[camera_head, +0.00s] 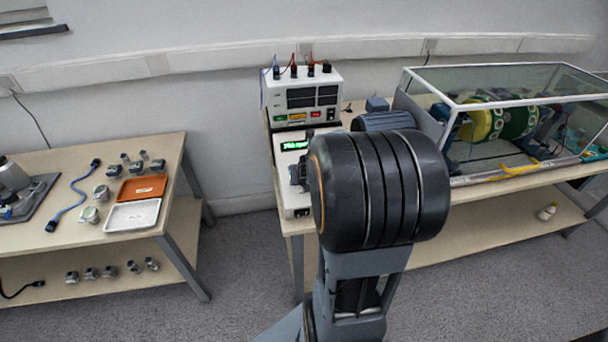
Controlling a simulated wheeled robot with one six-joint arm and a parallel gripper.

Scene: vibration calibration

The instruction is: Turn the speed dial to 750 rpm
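A white control box (297,200) with a lit green display (294,145) stands at the left end of the long bench. The display's text is too small to read. My arm's large black joint stands in front of the box and covers its right part. A small dark shape (298,173) shows at the joint's left edge, against the front of the box; I cannot tell whether it is part of my gripper or the speed dial. The rest of my gripper is hidden behind the joint, so its fingers and any contact do not show.
A meter unit (304,97) with plugged leads stands behind the box. A glass-covered rotor rig (500,115) and a grey motor (385,121) are to the right. A left table (95,240) holds an orange tray (142,188), a white tray (132,215) and small metal parts. Grey floor lies between.

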